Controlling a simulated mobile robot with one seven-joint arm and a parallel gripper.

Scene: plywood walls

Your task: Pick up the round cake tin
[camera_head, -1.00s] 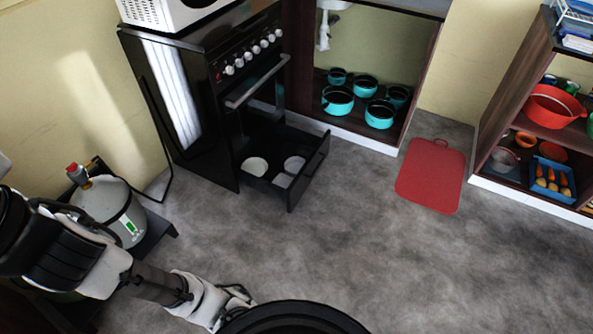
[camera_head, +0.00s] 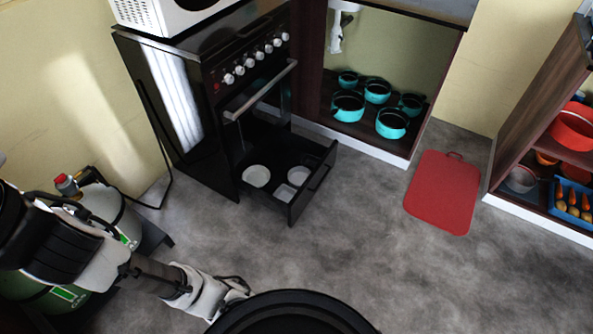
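The open bottom drawer (camera_head: 312,187) of the black stove holds a few pale tins. A round one (camera_head: 256,176) lies at the left of the drawer. Another round-looking one (camera_head: 298,175) lies at the right, and a squarish one (camera_head: 285,192) lies in front of it. I cannot tell for sure which round one is the cake tin. My gripper (camera_head: 236,288) is low at the bottom of the view, over the floor and well apart from the drawer. Its fingers are small and unclear, and a black round shape of my own body partly covers this area.
The black stove (camera_head: 215,110) stands against the wall. Teal pots (camera_head: 347,106) sit in an open cupboard. A red board (camera_head: 443,190) lies on the floor. A gas cylinder (camera_head: 100,210) is at the left. Shelves (camera_head: 535,140) stand at the right. The middle floor is free.

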